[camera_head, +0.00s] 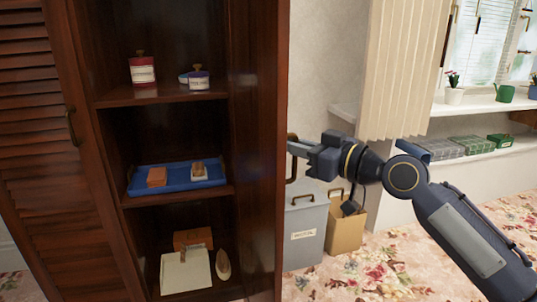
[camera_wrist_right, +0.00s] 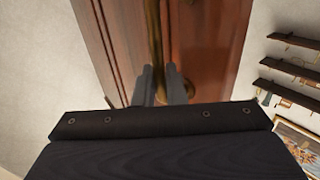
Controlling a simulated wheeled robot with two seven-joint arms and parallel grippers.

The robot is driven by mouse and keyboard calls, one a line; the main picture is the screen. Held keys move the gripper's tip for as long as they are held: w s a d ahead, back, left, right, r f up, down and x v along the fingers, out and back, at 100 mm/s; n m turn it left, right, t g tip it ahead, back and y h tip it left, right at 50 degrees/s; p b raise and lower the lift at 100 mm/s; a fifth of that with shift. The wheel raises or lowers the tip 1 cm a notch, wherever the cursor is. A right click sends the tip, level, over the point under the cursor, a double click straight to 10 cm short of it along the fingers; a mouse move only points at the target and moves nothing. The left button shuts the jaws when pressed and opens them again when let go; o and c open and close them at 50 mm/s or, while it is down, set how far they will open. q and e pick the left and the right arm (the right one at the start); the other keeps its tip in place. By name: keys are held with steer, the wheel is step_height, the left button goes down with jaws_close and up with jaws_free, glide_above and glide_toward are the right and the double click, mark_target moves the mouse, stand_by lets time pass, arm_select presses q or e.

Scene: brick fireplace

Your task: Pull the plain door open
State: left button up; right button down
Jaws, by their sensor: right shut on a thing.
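The plain door (camera_head: 266,120) of the dark wooden cabinet stands swung open. It is seen nearly edge-on, at the right of the shelves. Its brass bar handle (camera_head: 291,165) is on the outer face. My right gripper (camera_head: 296,149) reaches in from the right and is shut on this handle. In the right wrist view the fingers (camera_wrist_right: 162,85) are on either side of the upright handle (camera_wrist_right: 155,40), against the brown door panel (camera_wrist_right: 205,50). My left gripper is not in view.
The louvred door (camera_head: 35,150) is at the left. The open shelves hold tins (camera_head: 142,70), a blue tray (camera_head: 145,179) and a cream box (camera_head: 186,272). A grey bin (camera_head: 304,225) and a tan bin (camera_head: 345,225) stand on the floor behind my right gripper. Flowered carpet lies in front, clear.

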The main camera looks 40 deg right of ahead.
steer(key=shift+s+d+r, duration=0.1)
steer(key=shift+s+d, duration=0.05)
steer(key=shift+d, duration=0.35)
steer(key=shift+s+d+r, duration=0.1)
steer(key=shift+d, duration=0.35)
steer(key=c, duration=1.9)
jaws_free()
steer(key=shift+a, duration=0.1)
steer(key=shift+f, duration=0.1)
steer(key=s, duration=0.2)
steer(key=s+d, duration=0.1)
steer(key=s, duration=0.2)
steer(key=s+p, duration=0.1)
steer(key=s, duration=0.1)
steer(key=shift+s+d, duration=0.15)
steer(key=shift+s, duration=0.15)
